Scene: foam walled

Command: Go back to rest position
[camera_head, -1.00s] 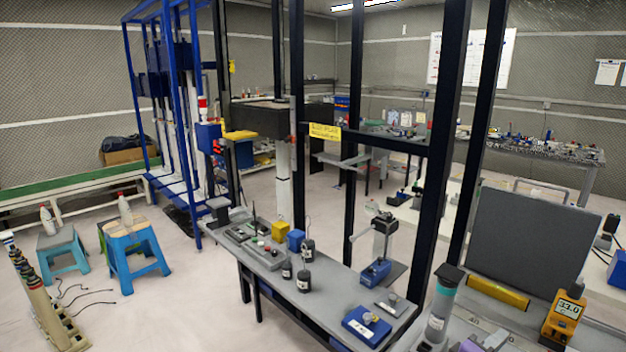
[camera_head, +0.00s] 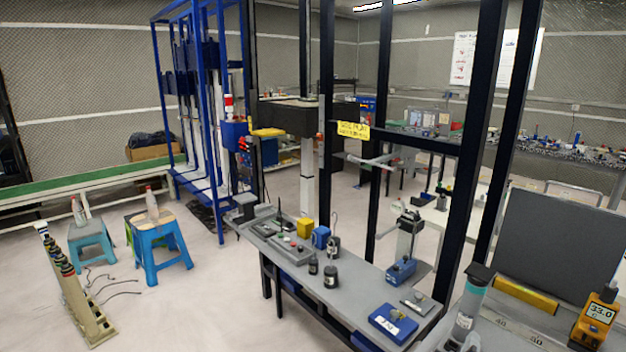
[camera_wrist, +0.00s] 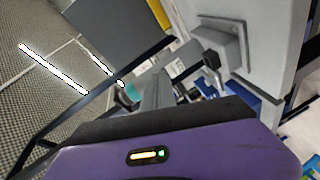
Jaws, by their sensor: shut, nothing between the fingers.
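My gripper (camera_wrist: 157,78) shows in the wrist camera view, past the dark edge of my purple wrist housing with its small lit indicator. Its grey fingers are together with nothing held between them. The picture there is tilted, with the wall and ceiling lights at the left. The gripper is not seen in the head view, and no part of my arm shows there.
A dark panel (camera_head: 560,240) and orange meter (camera_head: 595,318) are at right. Blue stools (camera_head: 160,255) and a post rack (camera_head: 75,290) stand left.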

